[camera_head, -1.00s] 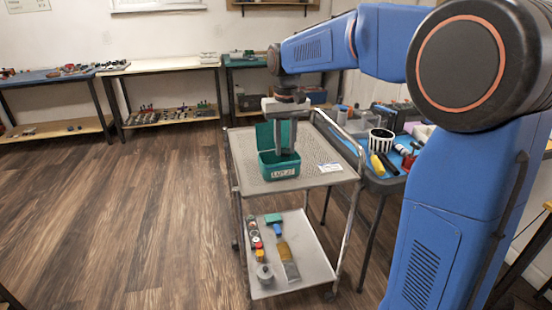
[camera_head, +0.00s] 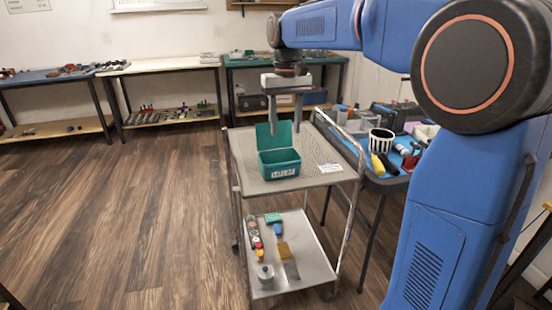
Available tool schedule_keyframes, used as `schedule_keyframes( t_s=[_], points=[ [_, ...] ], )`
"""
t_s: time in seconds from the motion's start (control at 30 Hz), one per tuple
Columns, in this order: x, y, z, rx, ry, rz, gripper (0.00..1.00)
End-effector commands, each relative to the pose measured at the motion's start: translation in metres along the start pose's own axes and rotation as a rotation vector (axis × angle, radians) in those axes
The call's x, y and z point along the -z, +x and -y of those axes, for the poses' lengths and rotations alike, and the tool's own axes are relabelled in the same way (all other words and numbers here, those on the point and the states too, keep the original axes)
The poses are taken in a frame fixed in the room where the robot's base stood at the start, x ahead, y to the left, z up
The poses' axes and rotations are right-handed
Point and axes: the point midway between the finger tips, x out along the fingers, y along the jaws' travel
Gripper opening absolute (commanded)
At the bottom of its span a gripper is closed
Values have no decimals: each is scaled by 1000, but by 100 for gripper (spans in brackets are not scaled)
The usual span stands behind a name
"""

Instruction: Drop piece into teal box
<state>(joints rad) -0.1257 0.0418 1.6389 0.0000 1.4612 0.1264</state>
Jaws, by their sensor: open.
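The teal box (camera_head: 279,170) stands on the top shelf of the metal cart with its lid raised at the back and a label on its front. My gripper (camera_head: 285,130) hangs above the box, pointing down. Its two fingers are apart, with nothing visible between them. I cannot make out any piece inside the box; the contents are too small to tell.
The cart's top shelf (camera_head: 318,150) is clear apart from the box and a white card (camera_head: 330,168). Its lower shelf holds several small items and a tool (camera_head: 285,252). A blue-topped table (camera_head: 383,183) with a striped cup (camera_head: 380,140) stands close on the right.

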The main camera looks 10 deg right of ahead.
Motion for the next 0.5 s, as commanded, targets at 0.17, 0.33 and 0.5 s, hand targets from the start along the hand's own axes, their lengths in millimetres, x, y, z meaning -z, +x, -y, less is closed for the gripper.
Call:
schedule_keyframes(
  t_s=[0.17,0.33,0.5],
  points=[
    [1,-37,0,0,0,-3,47],
    [1,-69,0,0,0,-3,47],
    [1,-92,0,0,0,-1,47]
  ],
)
